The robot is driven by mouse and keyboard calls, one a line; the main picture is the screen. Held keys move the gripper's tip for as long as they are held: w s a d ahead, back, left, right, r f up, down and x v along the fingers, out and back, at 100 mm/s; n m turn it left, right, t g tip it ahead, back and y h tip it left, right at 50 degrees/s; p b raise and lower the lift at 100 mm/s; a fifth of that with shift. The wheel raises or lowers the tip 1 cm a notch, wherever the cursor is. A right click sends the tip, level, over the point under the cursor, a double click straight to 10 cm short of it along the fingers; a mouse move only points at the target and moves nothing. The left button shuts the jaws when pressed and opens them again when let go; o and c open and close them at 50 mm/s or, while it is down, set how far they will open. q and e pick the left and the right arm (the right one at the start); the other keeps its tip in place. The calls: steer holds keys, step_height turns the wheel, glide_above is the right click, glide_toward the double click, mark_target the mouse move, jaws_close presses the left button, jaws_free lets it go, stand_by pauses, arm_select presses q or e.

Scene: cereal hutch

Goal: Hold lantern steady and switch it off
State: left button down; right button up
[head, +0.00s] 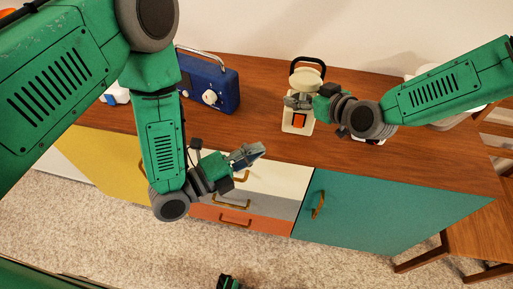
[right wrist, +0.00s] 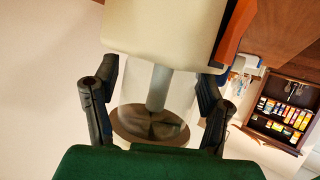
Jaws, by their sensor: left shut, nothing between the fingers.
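The lantern (head: 299,121) stands upright on the wooden top of the cabinet. It has a cream base and cap, a clear globe, a black handle and an orange switch (head: 299,121) on its front. My right gripper (head: 290,101) reaches in from the right and has its fingers around the globe. In the right wrist view the fingers lie on both sides of the clear globe (right wrist: 157,90), close against it. My left gripper (head: 258,150) is shut and empty, in front of the cabinet's front edge, lower left of the lantern and apart from it.
A blue radio (head: 222,88) stands left of the lantern, partly behind my left arm. A pale object (head: 450,118) is partly hidden behind my right arm. The cabinet front has a white drawer (head: 275,177) and a teal door (head: 385,215). The top between lantern and radio is clear.

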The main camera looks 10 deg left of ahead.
steer(key=v, duration=1.1)
steer(key=shift+s+d, duration=0.3)
arm_select(q)
steer(key=shift+f, duration=0.1)
